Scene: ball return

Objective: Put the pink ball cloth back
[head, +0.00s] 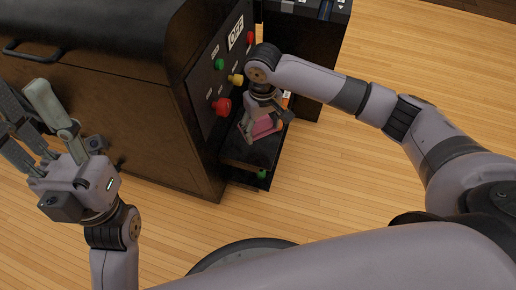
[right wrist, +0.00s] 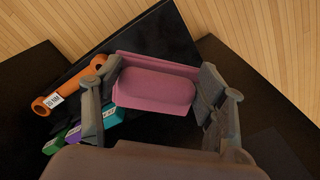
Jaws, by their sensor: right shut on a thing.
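The pink ball cloth (right wrist: 155,88) is a pink block-like piece between the fingers of my right gripper (right wrist: 160,98) in the right wrist view. In the head view the pink piece (head: 264,127) shows below my right gripper (head: 266,124), over a small black shelf (head: 244,152) on the machine's side. The right gripper is shut on it; whether the piece touches the shelf I cannot tell. My left gripper (head: 24,106) is open and empty at the far left, in front of the dark machine.
The dark machine (head: 110,110) has a panel with red, green and yellow knobs (head: 222,106) close to my right gripper. An orange piece with a white label (right wrist: 68,88) and green, purple and teal pieces (right wrist: 85,132) lie beside the pink cloth. Wooden floor (head: 330,180) is clear.

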